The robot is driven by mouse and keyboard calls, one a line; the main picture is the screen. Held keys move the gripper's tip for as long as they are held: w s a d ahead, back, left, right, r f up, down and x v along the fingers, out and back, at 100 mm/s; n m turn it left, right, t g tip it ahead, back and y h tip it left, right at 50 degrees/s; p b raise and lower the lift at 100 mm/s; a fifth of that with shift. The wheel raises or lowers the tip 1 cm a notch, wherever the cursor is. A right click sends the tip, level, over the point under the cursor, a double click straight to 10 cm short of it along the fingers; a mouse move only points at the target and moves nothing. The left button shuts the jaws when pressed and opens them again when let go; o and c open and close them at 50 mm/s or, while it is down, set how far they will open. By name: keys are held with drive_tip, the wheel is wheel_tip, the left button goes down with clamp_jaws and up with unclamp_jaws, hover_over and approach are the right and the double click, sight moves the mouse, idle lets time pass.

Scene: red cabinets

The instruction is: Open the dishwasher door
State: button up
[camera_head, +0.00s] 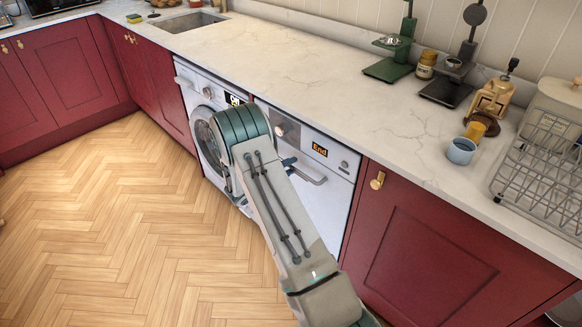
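The dishwasher (327,205) is the white appliance under the counter with an orange "End" display. Its door looks shut, flush with the cabinet beside it. A bar handle (312,178) runs across the upper part of the door; my arm covers its left part and much of the door's left side. My arm reaches up from the bottom of the view and bends in front of the appliances. A small dark part, likely of my gripper (289,162), shows beside the arm near the handle's left end. The fingers are hidden, so their opening and any contact with the handle cannot be seen.
A white washing machine (202,105) with a round door stands left of the dishwasher. A red cabinet (425,255) with a brass knob is at its right. The marble counter (300,70) runs above, holding scales, a cup and a wire rack. The wooden floor (130,220) at left is clear.

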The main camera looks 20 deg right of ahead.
drive_tip(key=shift+w+d+f, duration=0.15)
drive_tip(key=shift+w+d, duration=0.05)
drive_tip(key=shift+d, duration=0.25)
drive_tip(key=shift+a, duration=0.1)
clamp_jaws()
